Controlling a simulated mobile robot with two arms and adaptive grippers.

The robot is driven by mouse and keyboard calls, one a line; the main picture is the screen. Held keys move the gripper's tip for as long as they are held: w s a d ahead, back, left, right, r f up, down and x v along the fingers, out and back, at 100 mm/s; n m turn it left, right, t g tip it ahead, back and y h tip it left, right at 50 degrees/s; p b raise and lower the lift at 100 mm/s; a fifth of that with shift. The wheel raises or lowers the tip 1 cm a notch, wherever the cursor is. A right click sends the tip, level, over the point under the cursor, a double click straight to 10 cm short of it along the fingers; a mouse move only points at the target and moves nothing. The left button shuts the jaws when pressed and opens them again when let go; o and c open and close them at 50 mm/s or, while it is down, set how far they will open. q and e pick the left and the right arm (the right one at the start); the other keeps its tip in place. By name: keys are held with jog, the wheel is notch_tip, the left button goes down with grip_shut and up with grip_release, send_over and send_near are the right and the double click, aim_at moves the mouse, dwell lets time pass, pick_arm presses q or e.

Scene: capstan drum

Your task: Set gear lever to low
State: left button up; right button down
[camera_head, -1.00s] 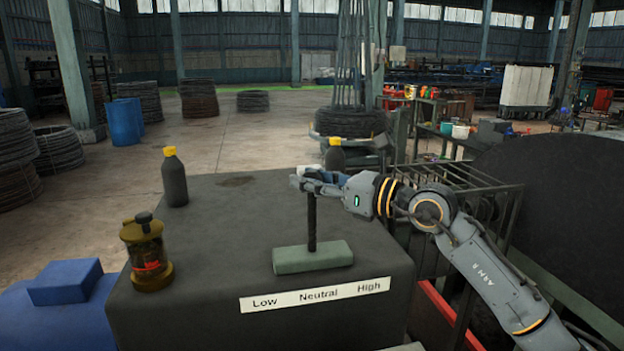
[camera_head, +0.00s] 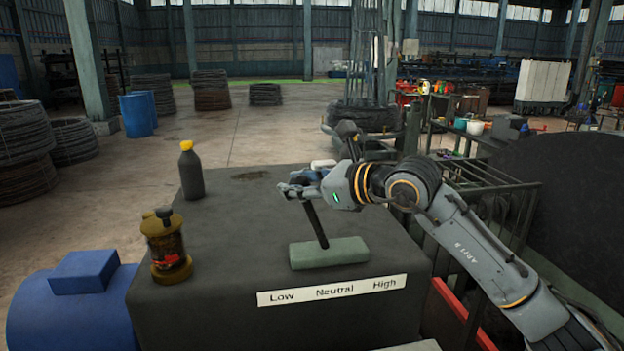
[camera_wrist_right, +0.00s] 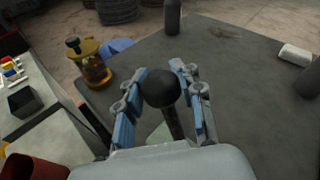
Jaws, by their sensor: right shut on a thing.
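The gear lever (camera_head: 316,222) is a dark rod rising from a grey-green base block (camera_head: 328,253) on the dark cabinet top. It leans to the left, toward the Low side. A white label (camera_head: 332,290) on the cabinet front reads Low, Neutral, High from left to right. My right gripper (camera_head: 297,190) is at the lever's top, with its arm coming from the right. In the right wrist view, the lever's round black knob (camera_wrist_right: 162,88) sits between the blue-padded fingers (camera_wrist_right: 158,108), which are shut on it. My left gripper is not in view.
A dark bottle with a yellow cap (camera_head: 191,172) and an amber oil cup (camera_head: 167,246) stand at the cabinet's left side. A white object (camera_wrist_right: 296,53) lies on the top at the right in the wrist view. A railing and large dark drum (camera_head: 560,200) stand to the right.

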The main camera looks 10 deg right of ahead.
jog(key=shift+a+f, duration=0.45)
jog(key=shift+a, duration=0.05)
jog(key=shift+a+f+b, duration=0.3)
jog(key=shift+a+b, duration=0.5)
jog(key=shift+b, duration=0.05)
jog(key=c, duration=1.3)
grip_release()
jog(key=o, duration=0.5)
jog(key=shift+s+d+r, duration=0.1)
jog(key=shift+s, duration=0.1)
jog(key=shift+c, duration=0.2)
jog(key=shift+r, duration=0.1)
jog(key=shift+d, duration=0.1)
